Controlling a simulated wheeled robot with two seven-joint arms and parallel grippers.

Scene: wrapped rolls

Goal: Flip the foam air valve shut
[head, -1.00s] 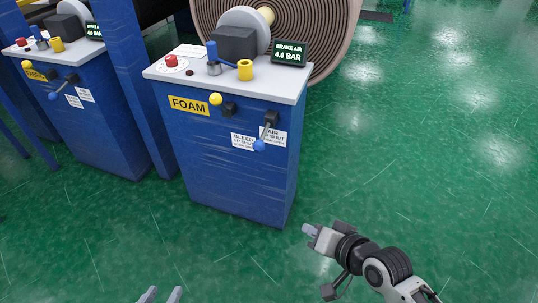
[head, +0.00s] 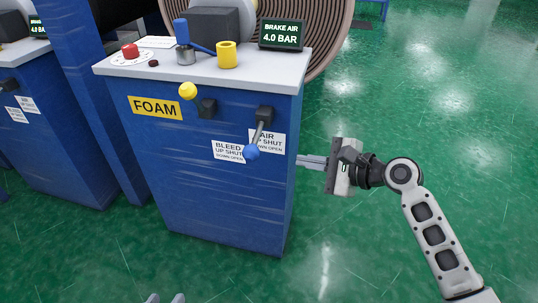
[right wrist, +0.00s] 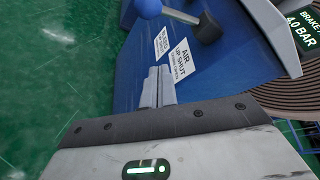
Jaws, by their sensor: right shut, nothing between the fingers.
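The blue FOAM cabinet (head: 215,200) carries the air valve lever (head: 259,132), which hangs down and slightly left from a black pivot, ending in a blue ball. The lever's ball and arm also show at the top of the right wrist view (right wrist: 148,8). The AIR label (head: 272,141) reads up shut, down open. My right gripper (head: 301,160) is shut and empty, at the cabinet's right edge, right of and slightly below the blue ball. Its closed fingers also show in the right wrist view (right wrist: 157,88).
A yellow-ball lever (head: 188,91) points up-left beside the yellow FOAM sign (head: 155,108). The cabinet top has a red button (head: 130,50), a blue-handled lever (head: 182,35) and a brake air display (head: 281,34) reading 4.0 BAR. Green floor at right is clear.

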